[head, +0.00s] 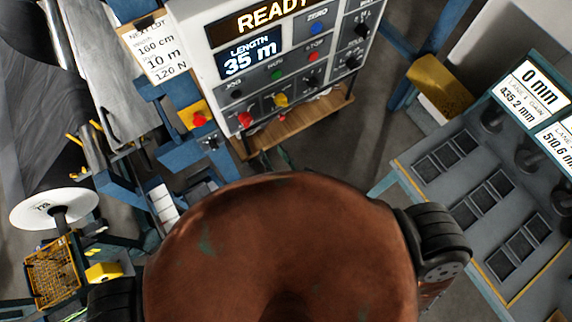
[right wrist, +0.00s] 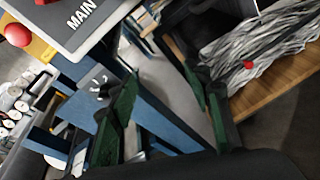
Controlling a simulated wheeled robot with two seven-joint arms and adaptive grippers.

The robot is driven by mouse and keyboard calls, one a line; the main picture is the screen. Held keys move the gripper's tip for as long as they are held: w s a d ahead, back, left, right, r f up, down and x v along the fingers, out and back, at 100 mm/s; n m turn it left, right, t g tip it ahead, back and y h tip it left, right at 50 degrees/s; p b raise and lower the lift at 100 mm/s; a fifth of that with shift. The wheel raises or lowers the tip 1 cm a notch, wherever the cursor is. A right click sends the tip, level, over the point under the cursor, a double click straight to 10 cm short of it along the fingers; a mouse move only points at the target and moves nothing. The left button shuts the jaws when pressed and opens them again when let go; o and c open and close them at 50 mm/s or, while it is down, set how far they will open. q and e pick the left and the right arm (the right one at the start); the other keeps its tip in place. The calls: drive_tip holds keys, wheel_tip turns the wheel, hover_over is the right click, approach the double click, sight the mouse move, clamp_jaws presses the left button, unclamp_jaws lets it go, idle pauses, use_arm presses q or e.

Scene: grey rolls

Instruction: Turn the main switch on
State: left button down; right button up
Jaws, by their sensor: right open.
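The grey control panel (head: 207,50) shows READY and a length of 35 m in the head view. A red knob (head: 245,119) sits at its lower left corner. In the right wrist view, the panel corner (right wrist: 105,8) carries the label MAIN, with a red part, probably the main switch, cut off at the top edge. Its setting cannot be told. My right gripper (right wrist: 160,80) is open and empty, its dark green fingers apart below and right of the label. In the head view only small dark green parts show below the panel. My left gripper is not in view.
A red mushroom button (head: 199,118) on a yellow box stands left of the panel; it also shows in the right wrist view (right wrist: 18,35). A wooden shelf (head: 322,117) lies under the panel. Blue frame beams (right wrist: 165,110) pass behind my fingers. A console (head: 402,168) stands at right.

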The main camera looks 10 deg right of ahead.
drive_tip(key=d+f+m+g+b, duration=0.1)
drive_tip(key=d+f+m, duration=0.1)
drive_tip(key=f, duration=0.5)
drive_tip(key=d+f+m+g+h, duration=0.1)
drive_tip(key=d+f+m, duration=0.1)
drive_tip(key=f, duration=0.5)
drive_tip(key=shift+d+m+b, duration=0.25)
drive_tip(key=shift+m+b, duration=0.15)
drive_tip(key=shift+m, duration=0.1)
drive_tip(key=shift+f, duration=0.1)
drive_tip(key=s+d+f+m+g+h+b, duration=0.15)
drive_tip(key=s+d+f+m, duration=0.3)
drive_tip(key=f, duration=0.65)
drive_tip(key=s+d+f+m+g+b, duration=0.35)
drive_tip(key=d+f+m, duration=0.2)
drive_tip(key=f, duration=0.65)
drive_tip(key=s+d+f+m+g+h+b, duration=0.15)
drive_tip(key=s+d+f+m, duration=0.3)
drive_tip(key=f, duration=0.65)
drive_tip(key=s+d+f+m+g+b, duration=0.2)
drive_tip(key=s+d+f+m, duration=0.2)
drive_tip(key=s+f+m, duration=0.3)
drive_tip(key=s+d+f+m+g+b, duration=0.2)
drive_tip(key=s+d+f+m, duration=0.3)
drive_tip(key=s+f, duration=0.5)
drive_tip(key=s+m+g, duration=0.1)
drive_tip(key=s, duration=0.6)
drive_tip(key=shift+m, duration=0.35)
